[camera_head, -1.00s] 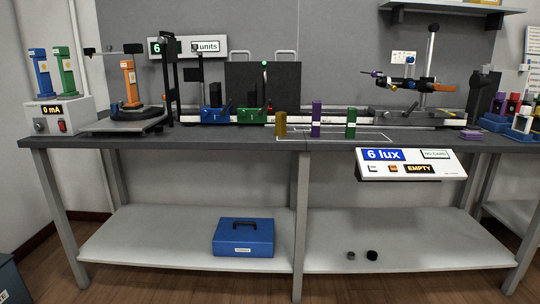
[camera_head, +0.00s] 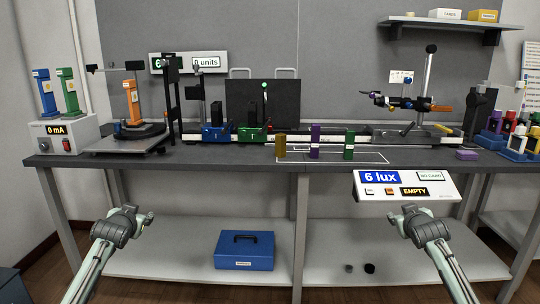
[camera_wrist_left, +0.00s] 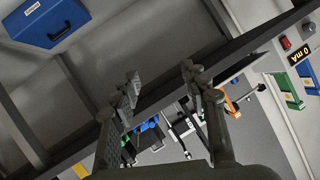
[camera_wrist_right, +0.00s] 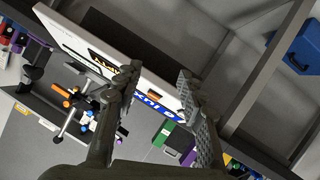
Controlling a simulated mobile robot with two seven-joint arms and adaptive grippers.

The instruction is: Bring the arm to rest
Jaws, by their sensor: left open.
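My left gripper (camera_head: 136,216) is in front of the bench, below the tabletop at the left. In the left wrist view its two fingers (camera_wrist_left: 160,78) stand apart with nothing between them. My right gripper (camera_head: 404,218) is in front of the bench at the right, below the lux panel (camera_head: 406,186). In the right wrist view its fingers (camera_wrist_right: 158,74) are spread and empty, with the panel (camera_wrist_right: 100,52) showing behind them. Neither gripper appears to touch anything. Both forearms rise from the bottom of the head view.
The bench top (camera_head: 225,158) carries an optical rail with blue and green carriages (camera_head: 250,134). Gold (camera_head: 281,146), purple (camera_head: 315,141) and green blocks (camera_head: 349,145) stand upright. The lux panel juts out at the front edge. A blue box (camera_head: 244,250) sits on the lower shelf.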

